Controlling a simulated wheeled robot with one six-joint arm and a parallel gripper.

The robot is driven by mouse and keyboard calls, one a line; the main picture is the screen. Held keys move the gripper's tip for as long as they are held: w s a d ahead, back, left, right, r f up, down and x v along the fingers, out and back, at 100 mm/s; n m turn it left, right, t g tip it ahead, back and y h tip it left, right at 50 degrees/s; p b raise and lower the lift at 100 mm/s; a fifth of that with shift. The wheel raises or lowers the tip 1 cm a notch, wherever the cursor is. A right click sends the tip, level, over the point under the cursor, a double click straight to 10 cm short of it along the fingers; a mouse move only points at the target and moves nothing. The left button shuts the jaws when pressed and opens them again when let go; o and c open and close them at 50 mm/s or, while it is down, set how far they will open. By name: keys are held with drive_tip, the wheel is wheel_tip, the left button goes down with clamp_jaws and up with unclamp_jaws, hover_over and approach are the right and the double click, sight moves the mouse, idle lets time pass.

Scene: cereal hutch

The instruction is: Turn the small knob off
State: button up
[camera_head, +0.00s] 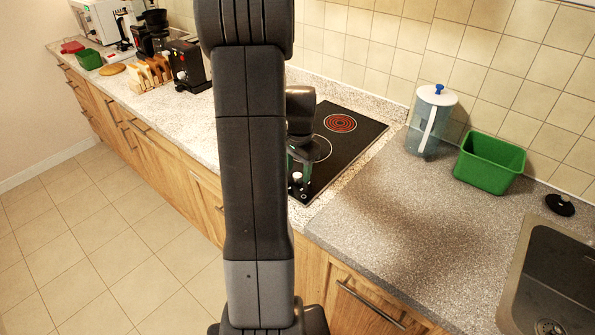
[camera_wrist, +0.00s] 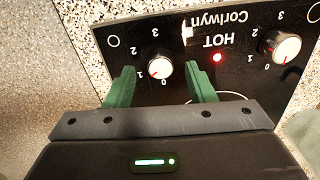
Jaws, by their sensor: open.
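The black cooktop (camera_head: 355,137) is set into the counter. In the wrist view, its panel shows two white round knobs with red marks. The left knob (camera_wrist: 160,69) sits between the green fingers of my gripper (camera_wrist: 158,68); its mark points down-left, near the 1. A red light (camera_wrist: 217,57) glows beside the word HOT. My gripper is open, with a gap on each side of the left knob. In the head view, my arm hides part of the cooktop and gripper.
A burner (camera_head: 340,122) on the cooktop glows red. A pitcher (camera_head: 431,122) and a green bin (camera_head: 489,162) stand on the right counter, near a sink (camera_head: 555,275). A black toaster (camera_head: 188,66) and a bread rack (camera_head: 150,74) stand at left.

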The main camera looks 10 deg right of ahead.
drive_tip(key=shift+f, duration=1)
drive_tip(key=c, duration=1)
drive_tip(key=shift+n, duration=0.3)
drive_tip(key=n+b, duration=0.1)
drive_tip(key=n, duration=0.4)
drive_tip(key=shift+w+b, duration=0.1)
drive_tip(key=shift+b, duration=0.25)
drive_tip(key=n+b, duration=0.1)
drive_tip(key=n, duration=0.5)
drive_tip(key=shift+r+n, duration=0.1)
drive_tip(key=shift+n, duration=0.2)
